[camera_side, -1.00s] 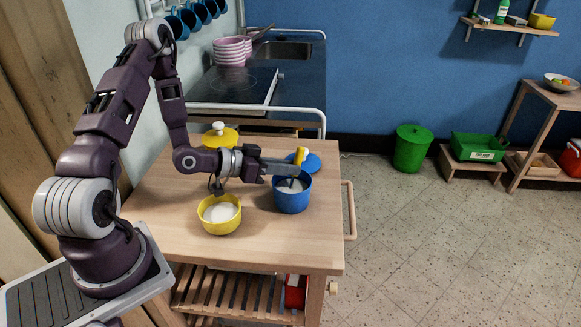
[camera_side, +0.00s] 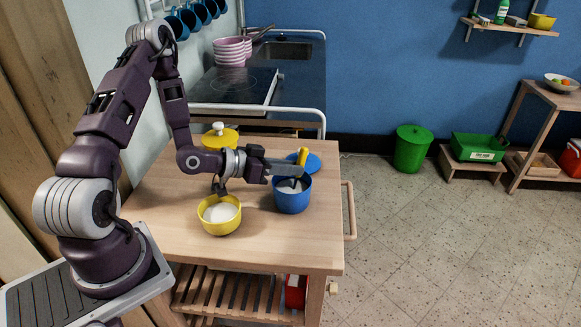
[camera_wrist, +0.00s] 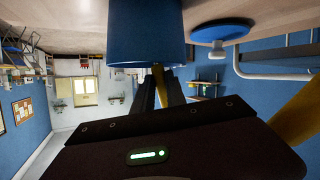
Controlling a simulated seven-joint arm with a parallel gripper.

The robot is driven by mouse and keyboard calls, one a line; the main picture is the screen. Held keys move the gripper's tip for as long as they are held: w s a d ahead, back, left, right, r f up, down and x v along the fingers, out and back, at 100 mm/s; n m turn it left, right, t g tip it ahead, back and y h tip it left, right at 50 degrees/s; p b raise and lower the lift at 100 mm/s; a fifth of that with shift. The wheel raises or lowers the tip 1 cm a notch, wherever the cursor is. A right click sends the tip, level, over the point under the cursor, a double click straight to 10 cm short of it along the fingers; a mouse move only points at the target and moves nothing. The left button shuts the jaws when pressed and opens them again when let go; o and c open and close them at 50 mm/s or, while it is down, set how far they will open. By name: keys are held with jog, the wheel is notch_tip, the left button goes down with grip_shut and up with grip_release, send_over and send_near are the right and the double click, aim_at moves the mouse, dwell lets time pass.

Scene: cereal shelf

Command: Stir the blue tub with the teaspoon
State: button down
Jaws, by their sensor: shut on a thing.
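The blue tub (camera_side: 292,199) stands on the wooden worktop with white contents; its side also shows in the wrist view (camera_wrist: 146,38). My gripper (camera_side: 297,172) is over the tub's rim, level, shut on the teaspoon. The teaspoon's yellow handle (camera_side: 303,156) sticks up above the fingers, and a bit of yellow shows between the fingers in the wrist view (camera_wrist: 158,78). Its lower part goes down into the tub, with the bowl end hidden. The fingers partly cover the tub's opening.
A yellow tub (camera_side: 220,221) with white contents stands left of the blue tub. A yellow lid with a white knob (camera_side: 219,137) lies behind. A blue lid (camera_side: 309,160) lies behind the blue tub. The worktop (camera_side: 260,246) is clear in front.

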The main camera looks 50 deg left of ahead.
jog(key=shift+r, duration=0.1)
jog(key=w+r, duration=0.3)
jog(key=r, duration=0.4)
jog(key=shift+a+r, duration=0.15)
jog(key=shift+a, duration=0.3)
dwell(0.3)
notch_tip(320, 180, up, 5)
dwell(0.4)
